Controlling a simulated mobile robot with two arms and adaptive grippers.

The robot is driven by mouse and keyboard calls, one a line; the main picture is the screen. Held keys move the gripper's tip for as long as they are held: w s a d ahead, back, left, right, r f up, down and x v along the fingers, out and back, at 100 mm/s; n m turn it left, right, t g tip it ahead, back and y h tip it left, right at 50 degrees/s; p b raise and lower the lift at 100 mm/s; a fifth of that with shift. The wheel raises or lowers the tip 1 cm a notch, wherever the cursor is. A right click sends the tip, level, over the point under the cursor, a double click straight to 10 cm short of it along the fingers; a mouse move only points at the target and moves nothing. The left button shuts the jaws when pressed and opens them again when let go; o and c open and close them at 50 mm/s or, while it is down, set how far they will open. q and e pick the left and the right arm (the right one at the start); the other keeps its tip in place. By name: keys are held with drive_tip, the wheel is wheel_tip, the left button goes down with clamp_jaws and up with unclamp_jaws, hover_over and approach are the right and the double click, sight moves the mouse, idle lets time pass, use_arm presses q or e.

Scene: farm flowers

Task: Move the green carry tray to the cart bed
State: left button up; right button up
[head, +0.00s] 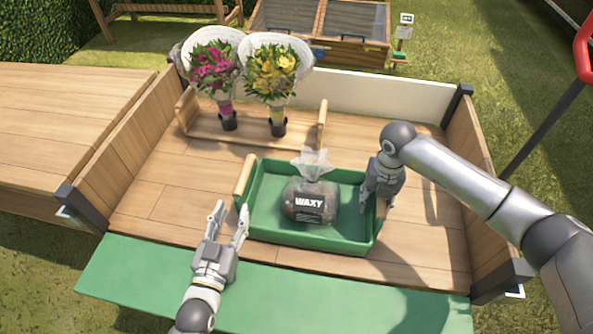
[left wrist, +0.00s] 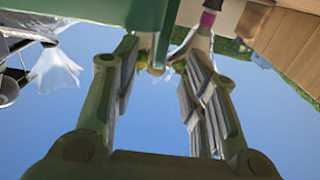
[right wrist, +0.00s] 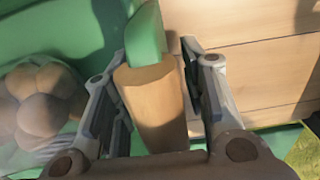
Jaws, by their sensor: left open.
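The green carry tray (head: 300,236) is over the front middle of the cart bed (head: 160,205) in the head view; I cannot tell whether it rests fully on the planks. It has a wooden handle at each end and carries a clear bag marked WAXY (head: 310,201) with brown round contents. My left gripper (head: 231,215) is open and empty just left of the tray, near the left handle (head: 245,174). My right gripper is around the right handle (right wrist: 155,105), which lies between its fingers (right wrist: 158,95); whether they press on it is unclear.
A wooden carrier (head: 205,131) with pink (head: 212,68) and yellow (head: 272,76) bouquets stands at the back of the bed. Wooden side walls (head: 125,150) bound the bed left and right. A green panel (head: 140,275) lies along the front. Bare planks lie left of the tray.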

drive_tip(key=shift+r, duration=0.1)
use_arm(q)
drive_tip(key=s, duration=0.3)
drive_tip(key=shift+s+a, duration=0.2)
drive_tip(key=shift+a, duration=0.05)
use_arm(e)
wheel_tip(320, 180, up, 12)
drive_tip(key=shift+f, duration=0.1)
idle(0.5)
